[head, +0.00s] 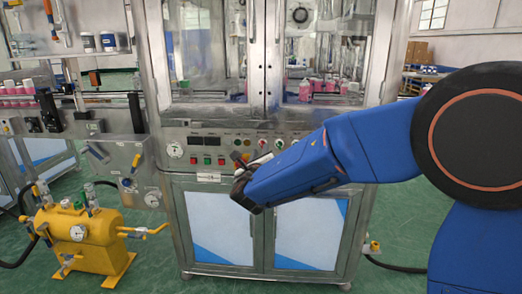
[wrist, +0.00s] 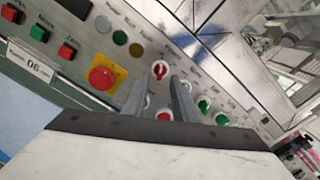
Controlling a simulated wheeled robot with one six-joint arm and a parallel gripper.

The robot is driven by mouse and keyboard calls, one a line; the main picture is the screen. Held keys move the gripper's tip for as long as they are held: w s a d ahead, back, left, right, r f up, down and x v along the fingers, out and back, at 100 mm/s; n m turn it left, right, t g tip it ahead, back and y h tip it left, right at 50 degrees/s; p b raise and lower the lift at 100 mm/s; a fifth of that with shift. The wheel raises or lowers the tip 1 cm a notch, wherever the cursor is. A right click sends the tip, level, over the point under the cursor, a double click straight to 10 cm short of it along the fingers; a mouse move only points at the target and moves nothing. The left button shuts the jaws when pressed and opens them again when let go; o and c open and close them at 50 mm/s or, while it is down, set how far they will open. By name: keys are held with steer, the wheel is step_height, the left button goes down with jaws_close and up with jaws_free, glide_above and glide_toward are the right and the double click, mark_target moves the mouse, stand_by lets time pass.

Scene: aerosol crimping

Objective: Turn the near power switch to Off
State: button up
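The control panel (head: 222,150) on the front of the crimping machine carries a row of rotary switches. In the wrist view a red-and-white rotary switch (wrist: 160,70) lies just beyond my fingertips. A second red switch (wrist: 165,115) shows between the fingers. Green-and-white switches (wrist: 204,104) are to their right. The labels are too small to read, so I cannot tell which one is the near power switch. My gripper (wrist: 168,80) has its two fingers apart with a gap between them, pointing at the panel. In the head view my gripper (head: 240,165) covers part of the panel's lower row.
A yellow-based red emergency button (wrist: 102,75) sits left of my fingers, with red and green push buttons (wrist: 67,50) further left. Glass doors (head: 266,55) rise above the panel. A yellow tank (head: 80,240) stands at the lower left.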

steer(key=s, duration=1.4)
